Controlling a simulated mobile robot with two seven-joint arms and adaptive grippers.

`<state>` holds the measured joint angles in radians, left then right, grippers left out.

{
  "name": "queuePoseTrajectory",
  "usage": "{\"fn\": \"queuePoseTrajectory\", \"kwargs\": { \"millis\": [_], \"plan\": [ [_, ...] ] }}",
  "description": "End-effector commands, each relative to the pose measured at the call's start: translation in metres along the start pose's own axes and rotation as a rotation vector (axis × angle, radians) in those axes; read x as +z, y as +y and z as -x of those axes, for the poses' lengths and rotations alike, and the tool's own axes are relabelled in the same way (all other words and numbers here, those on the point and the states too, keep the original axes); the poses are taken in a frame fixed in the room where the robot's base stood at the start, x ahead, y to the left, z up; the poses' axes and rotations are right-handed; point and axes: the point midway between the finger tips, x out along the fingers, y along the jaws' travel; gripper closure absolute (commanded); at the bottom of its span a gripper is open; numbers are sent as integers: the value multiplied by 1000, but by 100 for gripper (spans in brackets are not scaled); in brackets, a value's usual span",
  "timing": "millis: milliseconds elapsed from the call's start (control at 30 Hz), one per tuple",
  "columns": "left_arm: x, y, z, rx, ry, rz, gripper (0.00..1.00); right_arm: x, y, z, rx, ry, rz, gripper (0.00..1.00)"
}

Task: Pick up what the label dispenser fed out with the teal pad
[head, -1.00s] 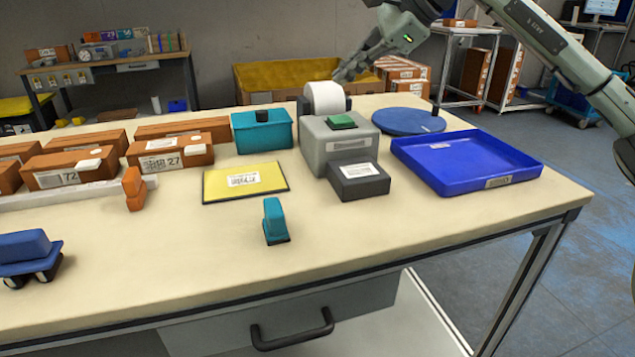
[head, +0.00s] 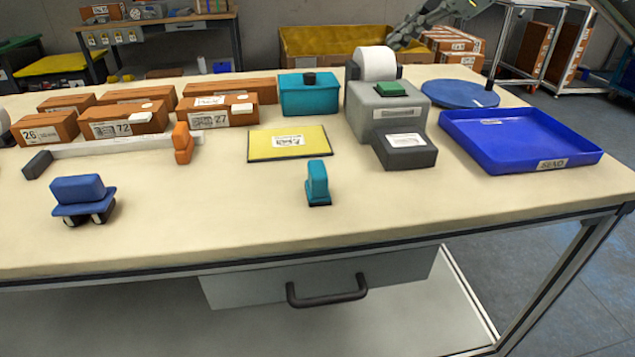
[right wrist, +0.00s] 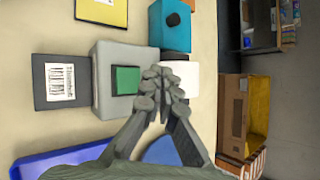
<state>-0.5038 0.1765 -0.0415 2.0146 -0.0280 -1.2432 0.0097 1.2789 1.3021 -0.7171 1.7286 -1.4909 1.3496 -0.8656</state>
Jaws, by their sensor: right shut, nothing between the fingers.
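The grey label dispenser (head: 370,112) with its white roll (head: 376,63) and green top button (head: 390,90) stands at the table's back right. A white label (head: 405,140) lies on the dark block (head: 404,157) at its front; this block also shows in the right wrist view (right wrist: 61,82). My right gripper (head: 394,43) is shut and empty above and behind the dispenser. In the right wrist view its fingertips (right wrist: 166,76) appear over the roll. My left gripper is not in view.
A teal box (head: 308,98) and a yellow mat (head: 288,144) lie left of the dispenser. A blue tray (head: 520,150) and blue disc (head: 460,94) are to its right. The front table strip is clear.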

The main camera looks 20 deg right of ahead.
Motion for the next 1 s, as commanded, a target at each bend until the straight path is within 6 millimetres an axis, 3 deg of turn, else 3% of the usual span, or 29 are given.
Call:
{"fn": "queuePoseTrajectory", "kwargs": {
  "millis": [333,467,567,633,700,800,900,1000],
  "plan": [
    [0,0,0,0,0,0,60,0,0,0,0,0,0,100],
    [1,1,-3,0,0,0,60,10,11,-9,38,-4,-5,85],
    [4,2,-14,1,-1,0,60,44,51,-35,182,9,-20,73],
    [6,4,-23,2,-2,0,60,75,93,-52,319,62,-23,64],
    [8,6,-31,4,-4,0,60,100,134,-60,438,158,-10,55],
    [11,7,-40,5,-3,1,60,120,179,-59,539,327,22,43],
    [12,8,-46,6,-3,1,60,127,204,-53,574,467,48,31],
    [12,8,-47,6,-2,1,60,127,214,-51,581,542,58,31]
  ]
}}
